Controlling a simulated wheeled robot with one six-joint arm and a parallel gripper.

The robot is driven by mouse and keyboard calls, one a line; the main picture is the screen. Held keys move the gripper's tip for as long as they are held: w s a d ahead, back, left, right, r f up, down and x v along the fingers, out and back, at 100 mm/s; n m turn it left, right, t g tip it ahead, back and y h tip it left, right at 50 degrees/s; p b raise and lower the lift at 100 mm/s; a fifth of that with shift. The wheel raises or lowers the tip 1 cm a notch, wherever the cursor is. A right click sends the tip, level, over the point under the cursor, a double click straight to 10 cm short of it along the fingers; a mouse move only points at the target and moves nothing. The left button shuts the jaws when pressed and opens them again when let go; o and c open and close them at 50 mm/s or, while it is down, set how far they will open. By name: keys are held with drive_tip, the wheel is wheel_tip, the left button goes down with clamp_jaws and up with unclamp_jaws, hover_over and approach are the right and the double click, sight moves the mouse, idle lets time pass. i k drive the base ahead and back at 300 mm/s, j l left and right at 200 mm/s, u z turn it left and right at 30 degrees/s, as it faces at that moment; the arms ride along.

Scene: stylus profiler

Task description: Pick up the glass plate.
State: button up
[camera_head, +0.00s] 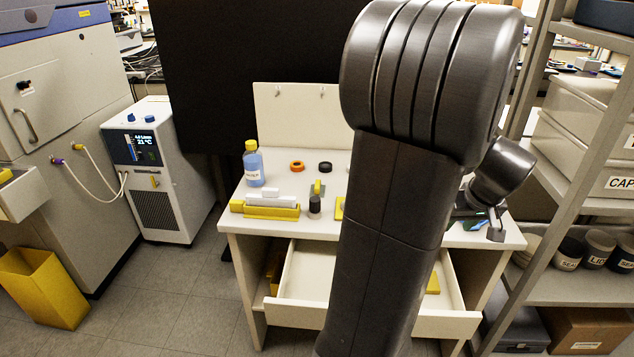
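My arm fills the middle of the head view and hides much of the white table (513,240). My gripper (492,232) is low over the table's right end, and only part of it shows past my arm. A small blue-green piece (472,224) shows right beside the gripper. It may be the glass plate, but it is too small and covered to be sure. I cannot tell whether the fingers are open or shut, or whether they touch it.
A blue bottle (253,165), a yellow-and-white block stack (271,206), orange tape (297,167) and a dark ring (325,168) are on the table's left part. An open drawer (302,311) juts out in front. A metal shelf (560,100) stands close on the right.

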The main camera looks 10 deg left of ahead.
sight(318, 189)
drive_tip(key=i+j, duration=0.1)
drive_tip(key=j, duration=0.45)
drive_tip(key=i+j+z, duration=0.1)
drive_tip(key=j, duration=0.95)
drive_tip(key=i+j+z, duration=0.15)
drive_tip(key=i+j, duration=0.4)
drive_tip(key=i, duration=0.15)
